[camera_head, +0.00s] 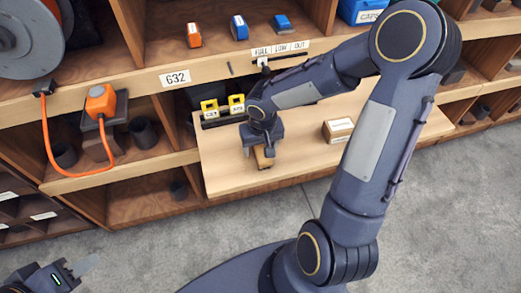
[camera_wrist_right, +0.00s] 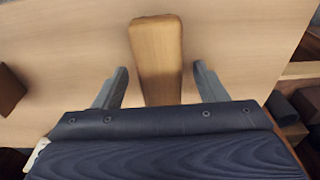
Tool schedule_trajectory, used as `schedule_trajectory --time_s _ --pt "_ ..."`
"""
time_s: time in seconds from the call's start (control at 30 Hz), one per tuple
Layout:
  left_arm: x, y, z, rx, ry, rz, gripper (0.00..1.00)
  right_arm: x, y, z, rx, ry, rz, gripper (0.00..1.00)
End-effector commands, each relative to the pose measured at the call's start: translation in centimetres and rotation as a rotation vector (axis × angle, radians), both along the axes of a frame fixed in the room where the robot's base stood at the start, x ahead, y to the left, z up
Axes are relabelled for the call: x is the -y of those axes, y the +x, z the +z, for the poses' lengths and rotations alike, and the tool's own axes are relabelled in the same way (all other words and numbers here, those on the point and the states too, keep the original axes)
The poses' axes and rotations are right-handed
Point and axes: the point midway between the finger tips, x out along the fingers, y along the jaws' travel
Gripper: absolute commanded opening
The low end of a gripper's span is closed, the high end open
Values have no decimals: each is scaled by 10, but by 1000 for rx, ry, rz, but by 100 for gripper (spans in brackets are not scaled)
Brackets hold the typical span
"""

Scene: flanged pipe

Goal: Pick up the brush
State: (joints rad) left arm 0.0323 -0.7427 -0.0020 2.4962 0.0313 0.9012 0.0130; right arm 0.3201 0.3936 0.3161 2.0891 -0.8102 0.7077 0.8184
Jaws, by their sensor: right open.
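The brush shows as a wooden block or handle (camera_wrist_right: 158,55) in the right wrist view, lying on a pale wooden board. Its end shows below my right gripper in the head view (camera_head: 264,158). My right gripper (camera_wrist_right: 160,88) is open, with one finger on each side of the wood and gaps on both sides. In the head view the right gripper (camera_head: 262,147) points down over the board and hides most of the brush. Bristles are not visible. My left gripper (camera_head: 84,266) is at the bottom left corner, far from the brush; its jaw opening is unclear.
The pale board (camera_head: 225,165) juts out from the shelving. An orange device with a cable (camera_head: 101,101) is at the left. Grey floor (camera_head: 440,200) is clear in front.

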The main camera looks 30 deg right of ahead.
Motion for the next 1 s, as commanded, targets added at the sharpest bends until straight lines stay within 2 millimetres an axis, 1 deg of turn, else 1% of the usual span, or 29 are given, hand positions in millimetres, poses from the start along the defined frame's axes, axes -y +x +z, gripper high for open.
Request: schedule_trajectory --time_s 0.03,0.1,0.27,0.3,0.7,0.73,0.77,1.0 --pt "0 0 -1 0 0 0 36 0 0 -4 -2 0 1 65" --pt "0 0 -1 0 0 0 36 0 0 -6 -1 0 1 65" --pt "0 0 -1 0 0 0 36 0 1 -6 0 0 0 65" --pt "0 0 -1 0 0 0 36 0 1 -6 0 0 0 64" --pt "0 0 -1 0 0 0 36 0 1 -6 1 0 0 12" --pt "0 0 -1 0 0 0 36 0 1 -5 1 0 0 12" --pt "0 0 -1 0 0 0 36 0 1 -5 1 0 0 8" --pt "0 0 0 0 0 0 36 0 1 -3 2 -1 0 8"
